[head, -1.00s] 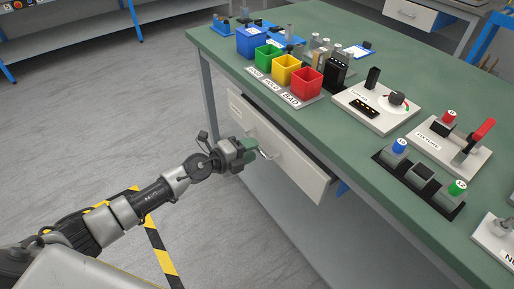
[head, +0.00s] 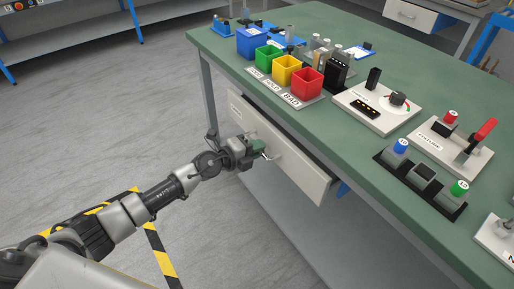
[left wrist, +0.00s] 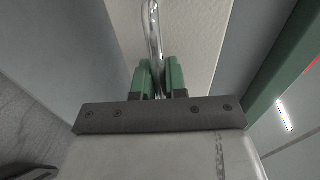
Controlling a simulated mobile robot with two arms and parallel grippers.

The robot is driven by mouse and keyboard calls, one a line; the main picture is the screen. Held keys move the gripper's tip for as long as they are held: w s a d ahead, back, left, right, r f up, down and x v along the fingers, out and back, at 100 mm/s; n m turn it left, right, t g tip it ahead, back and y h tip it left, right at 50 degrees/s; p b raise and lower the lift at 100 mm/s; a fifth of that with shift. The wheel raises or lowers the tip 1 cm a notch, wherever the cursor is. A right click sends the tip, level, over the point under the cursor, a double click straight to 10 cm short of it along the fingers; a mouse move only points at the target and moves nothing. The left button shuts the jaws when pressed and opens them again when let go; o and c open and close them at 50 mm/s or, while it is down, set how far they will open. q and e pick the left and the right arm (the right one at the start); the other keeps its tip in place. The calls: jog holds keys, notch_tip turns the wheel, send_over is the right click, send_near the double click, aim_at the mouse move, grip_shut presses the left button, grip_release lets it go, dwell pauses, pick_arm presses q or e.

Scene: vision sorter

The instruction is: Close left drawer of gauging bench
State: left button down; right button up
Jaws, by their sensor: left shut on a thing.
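The left drawer (head: 297,172) of the gauging bench (head: 345,140) has a pale front and sits under the green top. A narrow dark gap shows along its upper edge, so it stands slightly out. My left gripper (head: 262,149) is at the drawer's metal handle (head: 272,156). In the left wrist view its two green fingers (left wrist: 159,78) are closed around the handle bar (left wrist: 153,30), with the drawer front (left wrist: 190,35) behind. Part of the handle is hidden by the fingers. My right gripper is not in view.
On the bench top stand blue, green, yellow and red bins (head: 307,83), a dial panel (head: 376,108), a button box (head: 422,180) and a lever fixture (head: 455,142). Yellow-black tape (head: 158,250) marks the floor. Grey floor left of the bench is clear.

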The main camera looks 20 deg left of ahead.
aim_at(268, 142)
pick_arm(q)
jog(key=shift+w, duration=0.15)
jog(key=x, duration=0.4)
jog(key=shift+w+d+r+p, duration=0.15)
jog(key=shift+d+r+p, duration=0.05)
jog(key=shift+r+p, duration=0.2)
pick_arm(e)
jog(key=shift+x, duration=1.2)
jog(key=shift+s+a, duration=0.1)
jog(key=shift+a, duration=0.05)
pick_arm(q)
jog(key=c, duration=1.5)
grip_release()
jog(key=o, duration=0.3)
jog(key=shift+w+d, duration=0.1)
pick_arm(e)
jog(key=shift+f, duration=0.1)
